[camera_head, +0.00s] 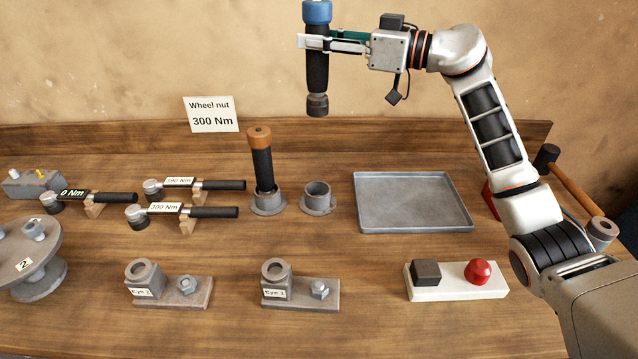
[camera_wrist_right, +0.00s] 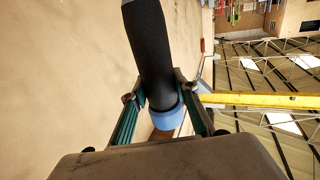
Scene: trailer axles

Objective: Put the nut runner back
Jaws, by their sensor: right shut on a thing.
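My right gripper (camera_head: 335,44) is shut on a black nut runner with a blue cap (camera_head: 317,78). It holds the runner upright, socket end down, high above the back of the bench. In the right wrist view the nut runner (camera_wrist_right: 152,50) sits between the two fingers (camera_wrist_right: 160,105), its blue end near the palm. An empty grey round holder (camera_head: 318,198) stands on the bench below. A second nut runner with an orange cap (camera_head: 261,160) stands upright in the holder (camera_head: 268,204) to its left. My left gripper is not in view.
A grey tray (camera_head: 414,222) lies right of the empty holder. Several torque wrenches (camera_head: 205,186) rest on stands at left. Two blocks with nuts, Eye 2 (camera_head: 190,299) and Eye 1 (camera_head: 325,304), and a red button box (camera_head: 455,293) stand in front. A hammer (camera_head: 572,184) lies at right.

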